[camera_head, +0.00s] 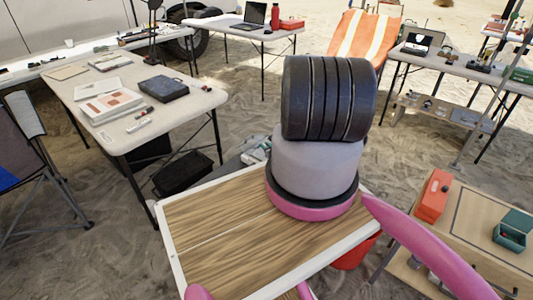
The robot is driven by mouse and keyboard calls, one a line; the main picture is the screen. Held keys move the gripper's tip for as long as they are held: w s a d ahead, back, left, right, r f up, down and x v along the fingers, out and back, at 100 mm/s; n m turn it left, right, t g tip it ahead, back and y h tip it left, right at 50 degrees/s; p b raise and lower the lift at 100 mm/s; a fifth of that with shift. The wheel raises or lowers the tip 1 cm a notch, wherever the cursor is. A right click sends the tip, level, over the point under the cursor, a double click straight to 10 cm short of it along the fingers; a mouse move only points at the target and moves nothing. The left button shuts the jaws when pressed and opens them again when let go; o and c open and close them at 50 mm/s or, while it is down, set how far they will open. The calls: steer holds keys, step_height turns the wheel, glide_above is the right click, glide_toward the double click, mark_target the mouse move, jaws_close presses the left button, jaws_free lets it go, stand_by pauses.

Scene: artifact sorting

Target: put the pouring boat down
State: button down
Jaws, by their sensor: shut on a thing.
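I cannot make out the pouring boat in the head view. My gripper does not show either. My own arm's thick black, grey and pink links fill the middle of the view and hide part of what lies behind and below them. More pink parts of my arm cross the bottom edge and the lower right.
A wooden-topped table with a white rim (225,239) lies below my arm, its visible top bare. A low wooden table (463,252) at right holds an orange-red box (433,195) and a teal box (512,231). A cluttered white table (178,113) stands at left.

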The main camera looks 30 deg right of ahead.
step_height(320, 180, down, 4)
steer(key=shift+f, duration=0.1)
steer(key=c, duration=0.8)
jaws_free()
